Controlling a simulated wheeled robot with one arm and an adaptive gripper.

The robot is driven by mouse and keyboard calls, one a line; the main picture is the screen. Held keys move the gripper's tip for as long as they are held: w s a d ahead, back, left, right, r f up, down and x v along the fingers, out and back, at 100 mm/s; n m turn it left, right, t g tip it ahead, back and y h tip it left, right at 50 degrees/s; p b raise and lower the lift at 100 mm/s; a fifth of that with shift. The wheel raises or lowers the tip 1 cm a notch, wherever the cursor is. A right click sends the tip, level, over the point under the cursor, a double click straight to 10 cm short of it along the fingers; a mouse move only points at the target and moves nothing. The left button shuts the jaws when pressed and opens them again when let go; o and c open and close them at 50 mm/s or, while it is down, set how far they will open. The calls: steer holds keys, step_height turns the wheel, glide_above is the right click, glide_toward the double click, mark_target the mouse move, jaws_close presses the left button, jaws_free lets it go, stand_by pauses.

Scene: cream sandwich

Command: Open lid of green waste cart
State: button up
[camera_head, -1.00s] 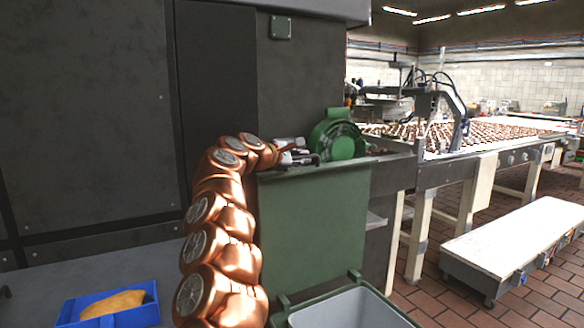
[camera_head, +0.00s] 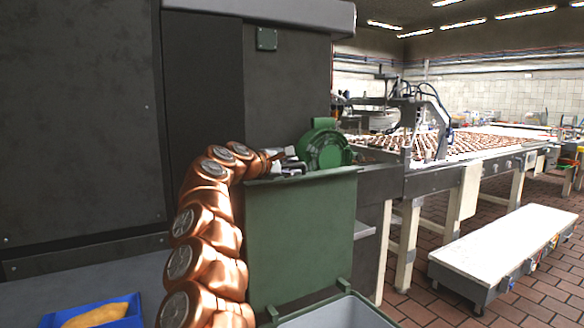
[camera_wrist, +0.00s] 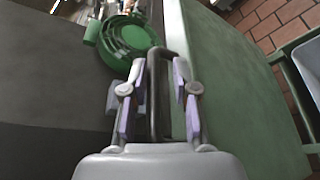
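The green waste cart's lid (camera_head: 300,240) stands upright in the head view, hinged at its lower edge to the cart (camera_head: 340,312), whose grey inside shows at the bottom of the picture. The lid's green face also shows in the wrist view (camera_wrist: 235,90). My gripper (camera_head: 290,160) is at the lid's top edge. In the wrist view my gripper (camera_wrist: 158,72) has its two fingers apart, one on each side of a dark bar or rim along the lid's edge. I see gaps beside the bar; any contact is unclear.
A round green machine housing (camera_head: 323,150) is just behind the gripper. A dark cabinet (camera_head: 80,120) fills the left. A blue tray (camera_head: 95,312) with a yellowish item lies lower left. A low white-topped bench (camera_head: 505,245) stands on the tiled floor at right.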

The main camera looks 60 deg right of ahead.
steer(key=shift+w+a+f, duration=0.1)
steer(key=shift+a+f, duration=0.05)
steer(key=shift+v, duration=0.95)
steer(key=v, duration=1)
stand_by(0.5)
